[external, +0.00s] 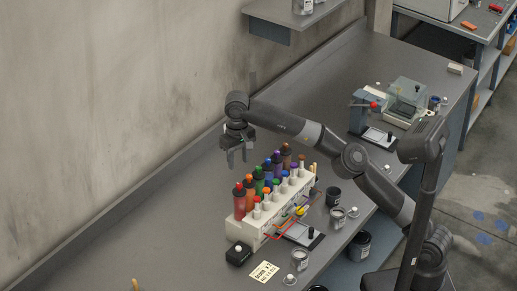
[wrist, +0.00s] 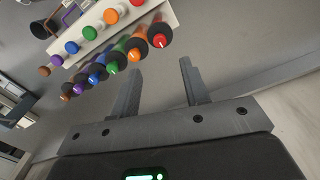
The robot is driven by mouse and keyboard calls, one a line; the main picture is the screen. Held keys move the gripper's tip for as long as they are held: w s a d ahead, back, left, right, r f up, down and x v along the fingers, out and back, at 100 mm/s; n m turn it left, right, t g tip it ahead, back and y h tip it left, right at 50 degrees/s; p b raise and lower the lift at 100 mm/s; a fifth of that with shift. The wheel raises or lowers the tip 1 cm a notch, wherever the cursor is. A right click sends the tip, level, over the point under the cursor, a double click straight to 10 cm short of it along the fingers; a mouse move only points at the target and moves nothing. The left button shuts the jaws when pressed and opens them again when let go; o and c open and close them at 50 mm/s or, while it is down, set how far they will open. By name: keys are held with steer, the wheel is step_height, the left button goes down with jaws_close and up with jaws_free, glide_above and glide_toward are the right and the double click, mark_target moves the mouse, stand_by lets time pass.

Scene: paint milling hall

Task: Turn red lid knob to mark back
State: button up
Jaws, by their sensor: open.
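A white rack (external: 243,229) on the bench holds a row of dark bottles with coloured lids and a second row of smaller coloured knobs. The red lid knob (external: 239,186) tops the bottle at the rack's near left end. In the wrist view the red lid (wrist: 159,40) shows a pale mark on its face, at the row's right end. A smaller red knob (wrist: 137,2) is cut by the top edge. My gripper (external: 236,161) is open and empty, apart from the lid, above and behind the bottles. Its fingers (wrist: 160,68) point toward the wall-side bench surface beside the row.
An orange lid (wrist: 134,55) is close beside the red one. The wall runs along the left. Bare bench lies between wall and rack.

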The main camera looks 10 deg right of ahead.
steer(key=shift+r, duration=0.55)
